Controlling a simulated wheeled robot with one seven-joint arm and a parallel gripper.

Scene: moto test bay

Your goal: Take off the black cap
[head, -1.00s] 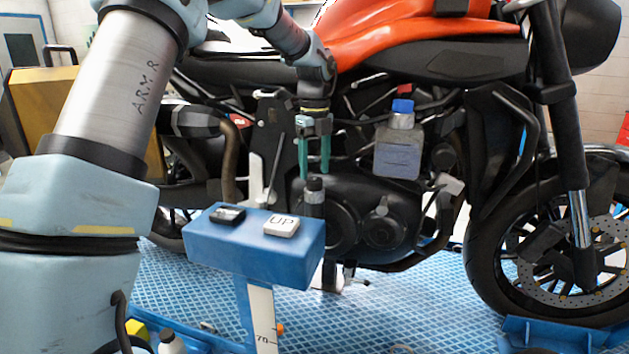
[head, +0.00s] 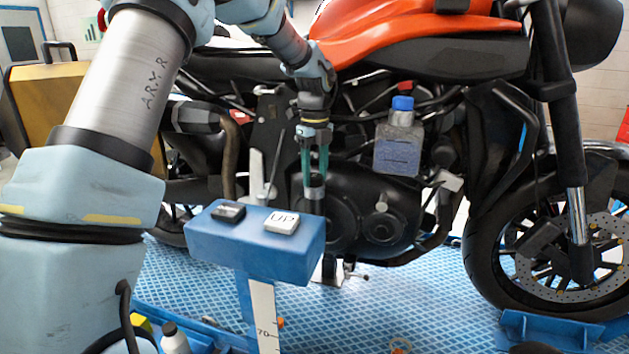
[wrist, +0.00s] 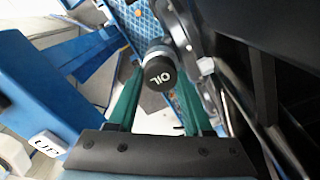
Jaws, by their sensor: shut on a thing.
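The black cap, with "OIL" in white on its top, shows in the wrist view (wrist: 159,74). It sits on a grey filler neck (head: 314,193) at the motorcycle's engine, behind the blue control box in the head view. My gripper (head: 314,177) points straight down over it. Its two green fingers are shut on the black cap, one on each side. In the head view the fingers hide most of the cap. I cannot tell whether the cap has turned on the neck.
A blue pedestal box (head: 252,246) with a black button and a white "UP" button (head: 282,222) stands in front of the neck. The orange tank (head: 410,40) is above.

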